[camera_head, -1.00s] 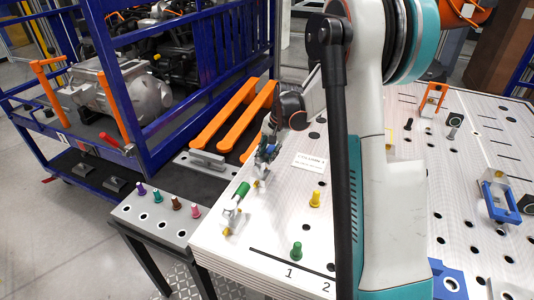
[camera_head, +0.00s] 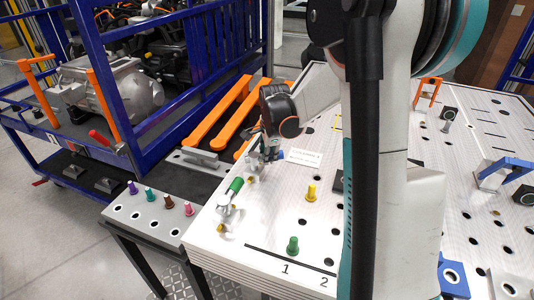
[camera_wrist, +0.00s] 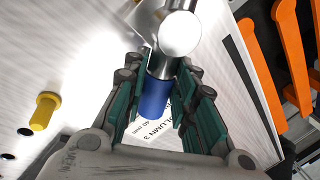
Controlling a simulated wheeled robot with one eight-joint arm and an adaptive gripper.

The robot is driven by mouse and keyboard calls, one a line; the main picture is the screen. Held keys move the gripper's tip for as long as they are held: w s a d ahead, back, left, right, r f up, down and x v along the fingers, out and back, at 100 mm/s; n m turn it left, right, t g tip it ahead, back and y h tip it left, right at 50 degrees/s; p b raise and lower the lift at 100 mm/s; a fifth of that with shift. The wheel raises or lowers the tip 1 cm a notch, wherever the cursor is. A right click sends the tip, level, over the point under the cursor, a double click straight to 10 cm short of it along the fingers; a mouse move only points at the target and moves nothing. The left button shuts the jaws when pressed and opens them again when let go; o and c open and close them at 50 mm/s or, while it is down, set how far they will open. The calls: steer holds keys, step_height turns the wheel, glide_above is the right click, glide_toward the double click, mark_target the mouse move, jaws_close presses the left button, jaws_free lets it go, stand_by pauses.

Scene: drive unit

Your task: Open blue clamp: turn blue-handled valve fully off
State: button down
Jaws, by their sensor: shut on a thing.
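The blue handle (camera_wrist: 155,98) is a short blue cylinder on a shiny metal stem and round metal body (camera_wrist: 180,32) in the wrist view. My gripper (camera_wrist: 158,82) has a green-padded finger on each side of the handle and is shut on it. In the head view my gripper (camera_head: 266,150) is low over the white table's left back part, at the small metal valve clamp. My wrist and fingers hide most of that clamp there, and its exact turn angle cannot be told.
A green-handled clamp (camera_head: 235,187) stands nearer on the white table (camera_head: 265,228). A yellow peg (camera_head: 311,193) and a green peg (camera_head: 292,245) stand to its right. Orange bars (camera_head: 218,115) and a blue-framed cart (camera_head: 130,75) lie behind and left. My arm hides the table's middle.

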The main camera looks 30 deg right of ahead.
steer(key=m, duration=0.1)
steer(key=s+m, duration=0.1)
steer(key=a+m+h, duration=0.1)
steer(key=m, duration=0.1)
steer(key=shift+s+a+b, duration=0.1)
steer(key=shift+s+b, duration=0.2)
steer(key=shift+b, duration=0.05)
steer(key=shift+s+a+m+g+h, duration=0.15)
steer(key=shift+a+m+g, duration=0.1)
steer(key=shift+m, duration=0.45)
steer(key=shift+s+a+m+g+h, duration=0.15)
steer(key=shift+m+g, duration=0.1)
steer(key=shift+m, duration=0.45)
steer(key=c, duration=1.3)
jaws_free()
steer(key=v, duration=1.2)
